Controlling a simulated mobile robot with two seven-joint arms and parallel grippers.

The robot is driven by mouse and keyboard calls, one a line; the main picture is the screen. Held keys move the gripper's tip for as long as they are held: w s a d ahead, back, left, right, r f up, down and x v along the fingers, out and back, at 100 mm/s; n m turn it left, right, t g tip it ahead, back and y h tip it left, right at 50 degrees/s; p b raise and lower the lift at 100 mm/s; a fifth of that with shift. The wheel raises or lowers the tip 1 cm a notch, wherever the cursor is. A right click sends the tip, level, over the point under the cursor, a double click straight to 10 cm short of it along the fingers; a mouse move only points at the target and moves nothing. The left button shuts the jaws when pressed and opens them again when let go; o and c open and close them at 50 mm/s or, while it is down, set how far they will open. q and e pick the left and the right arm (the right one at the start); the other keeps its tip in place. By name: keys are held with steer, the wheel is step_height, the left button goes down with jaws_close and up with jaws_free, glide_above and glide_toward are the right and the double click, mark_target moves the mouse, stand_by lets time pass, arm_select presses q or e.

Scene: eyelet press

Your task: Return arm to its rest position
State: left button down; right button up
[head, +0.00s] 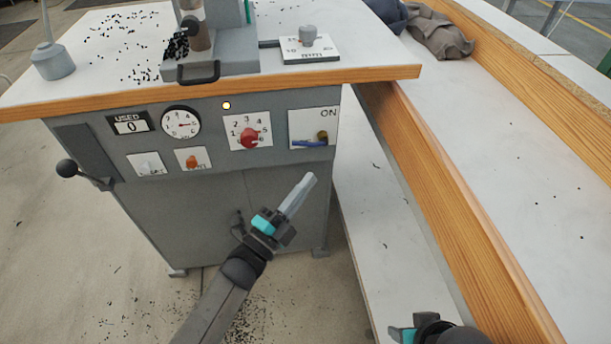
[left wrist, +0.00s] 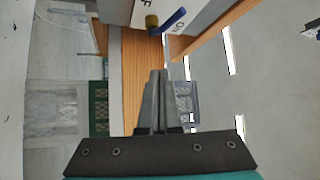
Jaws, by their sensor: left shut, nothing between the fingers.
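My left gripper (head: 308,179) is in front of the grey press cabinet (head: 200,205), below the ON switch plate (head: 313,128). Its fingers are together and empty, pointing up and to the right. In the left wrist view, the shut fingers (left wrist: 158,78) point toward the blue switch lever (left wrist: 174,20), with a gap between. In the head view the blue lever (head: 311,143) lies nearly level on its plate, apart from the gripper.
The cabinet front carries a red dial (head: 250,138), an orange switch (head: 192,160), a gauge (head: 181,123) and a black-knobbed lever (head: 67,168) sticking out at left. A wood-edged bench (head: 440,190) stands at right, with a grey cloth (head: 437,35). Floor at left is open.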

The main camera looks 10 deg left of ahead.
stand_by(0.4)
